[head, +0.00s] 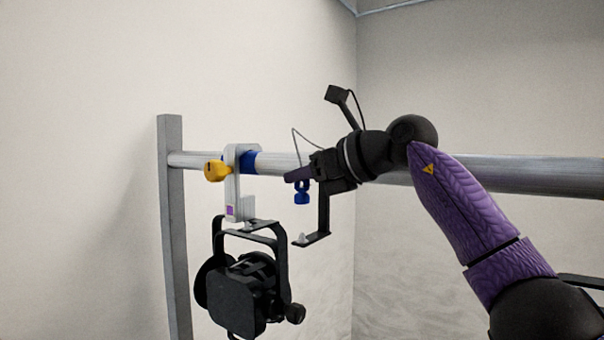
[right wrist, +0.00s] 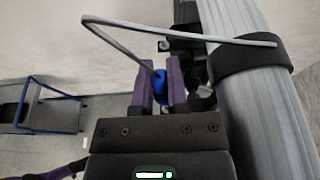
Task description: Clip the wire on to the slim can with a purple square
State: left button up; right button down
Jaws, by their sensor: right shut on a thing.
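A black can (head: 238,298) hangs in a yoke from a pale grey hook clamp (head: 232,180) on the rail. The clamp has a purple square (head: 230,211) low on its side and a yellow knob (head: 215,170) at its left. My right gripper (head: 298,175) is just right of the clamp, in front of the rail. It is shut on the blue clip (head: 302,192) of a thin grey wire (head: 294,142). In the right wrist view, the clip (right wrist: 160,90) sits between the purple fingers and the wire (right wrist: 125,38) bends up and across. My left gripper is out of view.
The metal rail (head: 515,176) runs across behind my right arm, with a blue band (head: 250,161) beside the clamp. A grey upright post (head: 172,235) holds its left end. In the right wrist view the rail (right wrist: 255,130) runs close to the gripper's right and carries a black band (right wrist: 240,68).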

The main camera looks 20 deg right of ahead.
aim_at(307, 194)
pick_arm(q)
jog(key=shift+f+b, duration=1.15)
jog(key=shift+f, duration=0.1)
pick_arm(e)
jog(key=shift+f, duration=1.55)
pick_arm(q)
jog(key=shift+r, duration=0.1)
pick_arm(e)
jog(key=shift+w+r, duration=0.1)
